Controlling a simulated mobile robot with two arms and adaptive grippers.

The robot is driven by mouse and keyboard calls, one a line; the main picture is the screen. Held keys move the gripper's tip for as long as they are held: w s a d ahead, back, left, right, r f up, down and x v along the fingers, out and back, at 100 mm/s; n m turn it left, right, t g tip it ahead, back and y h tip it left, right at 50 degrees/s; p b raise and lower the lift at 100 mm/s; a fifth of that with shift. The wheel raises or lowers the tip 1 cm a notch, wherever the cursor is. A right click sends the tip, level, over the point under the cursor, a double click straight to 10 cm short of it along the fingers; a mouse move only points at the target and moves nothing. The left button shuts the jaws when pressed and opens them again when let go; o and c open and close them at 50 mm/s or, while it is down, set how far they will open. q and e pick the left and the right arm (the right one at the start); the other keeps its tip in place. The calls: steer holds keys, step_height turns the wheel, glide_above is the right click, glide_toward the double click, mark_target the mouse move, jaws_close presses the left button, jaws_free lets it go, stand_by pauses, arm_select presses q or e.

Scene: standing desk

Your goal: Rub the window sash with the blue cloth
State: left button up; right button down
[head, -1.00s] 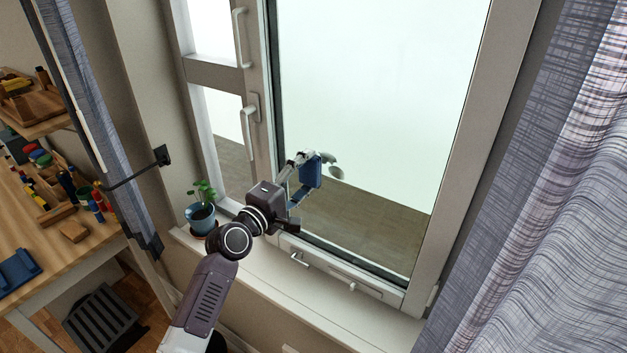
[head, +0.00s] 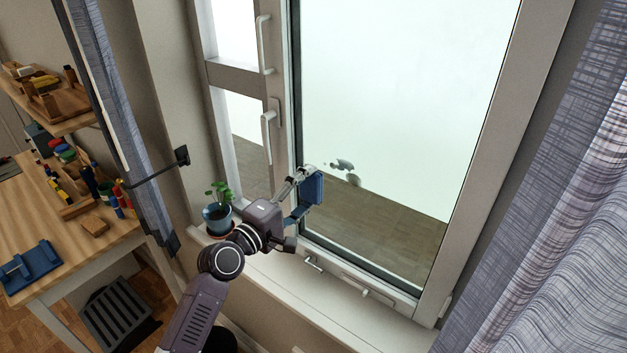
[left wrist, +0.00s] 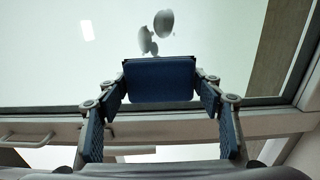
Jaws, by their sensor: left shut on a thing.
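The window sash (head: 282,110) has a pale frame around a large glass pane (head: 400,90). Grey smudges (head: 343,165) show on the pane just right of my gripper; they also show in the left wrist view (left wrist: 162,22). My left gripper (head: 306,188) is at the pane's lower left, shut on the blue cloth (head: 312,188). In the left wrist view the cloth (left wrist: 160,80) is a folded block between the fingertips, facing the glass. I cannot tell whether it touches the glass. My right gripper is not in view.
A potted plant (head: 217,217) stands on the sill (head: 290,298) left of my arm. White handles (head: 268,135) stick out from the frame. Grey curtains hang at the right (head: 570,200) and left (head: 120,130). A wooden workbench (head: 50,225) with toys stands at the left.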

arm_select(q)
steer(key=shift+s+a, duration=0.2)
steer(key=shift+s, duration=0.1)
steer(key=shift+p+v, duration=0.3)
steer(key=shift+v, duration=1.25)
steer(key=shift+w, duration=0.1)
